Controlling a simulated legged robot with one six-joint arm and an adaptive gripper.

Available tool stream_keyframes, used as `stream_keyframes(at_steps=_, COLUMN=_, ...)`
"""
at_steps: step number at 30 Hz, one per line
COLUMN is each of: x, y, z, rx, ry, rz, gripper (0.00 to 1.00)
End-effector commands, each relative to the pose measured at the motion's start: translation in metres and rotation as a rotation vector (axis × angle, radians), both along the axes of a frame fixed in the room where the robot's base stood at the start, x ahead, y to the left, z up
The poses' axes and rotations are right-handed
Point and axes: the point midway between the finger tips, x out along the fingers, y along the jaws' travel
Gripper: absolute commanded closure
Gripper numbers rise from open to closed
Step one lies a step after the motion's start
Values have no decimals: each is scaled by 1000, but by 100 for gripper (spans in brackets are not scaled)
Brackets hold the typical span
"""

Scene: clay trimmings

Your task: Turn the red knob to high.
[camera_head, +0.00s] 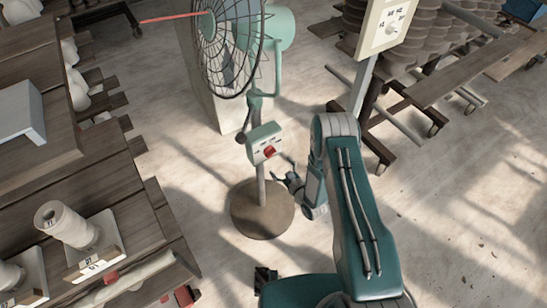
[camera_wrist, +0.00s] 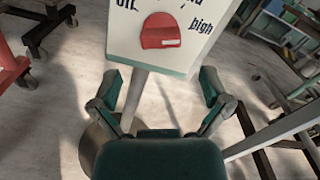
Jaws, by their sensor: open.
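The red knob (camera_wrist: 160,32) is on the front of a pale control box (camera_wrist: 122,42) on the fan's post. In the wrist view "off" is printed to its upper left and "high" to its right. A pale mark shows on the knob's lower right; I cannot tell for sure which setting it points to. In the head view the knob (camera_head: 270,151) is small, below the green fan (camera_head: 228,40). My gripper (camera_wrist: 160,80) is open and empty, its fingers spread below the box, apart from the knob. In the head view my gripper (camera_head: 287,178) is just right of the post.
The fan's round base (camera_head: 262,222) stands on the floor. A cream panel with a dial (camera_head: 388,25) stands on a post at upper right, near wheeled racks of pots. A wooden bench (camera_head: 140,225) fills the left side. The floor at right is open.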

Motion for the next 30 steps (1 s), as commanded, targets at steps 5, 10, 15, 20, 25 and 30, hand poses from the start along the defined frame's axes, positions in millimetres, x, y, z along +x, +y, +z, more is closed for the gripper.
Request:
stream_keyframes(at_steps=5, x=-30, y=-21, z=-1, rx=0, ry=5, rz=-4, gripper=3)
stream_keyframes(at_steps=10, x=-47, y=-33, z=-1, rx=-1, ry=2, rz=-3, gripper=3)
stream_keyframes(at_steps=15, x=-52, y=-35, z=-1, rx=0, ry=2, rz=0, gripper=3)
stream_keyframes(at_steps=20, x=-52, y=-35, z=-1, rx=0, ry=2, rz=0, gripper=3)
stream_keyframes(at_steps=25, x=-52, y=-35, z=-1, rx=-1, ry=2, rz=-1, gripper=3)
stream_keyframes(at_steps=30, x=-48, y=-35, z=2, rx=-16, ry=-5, rz=-2, gripper=3)
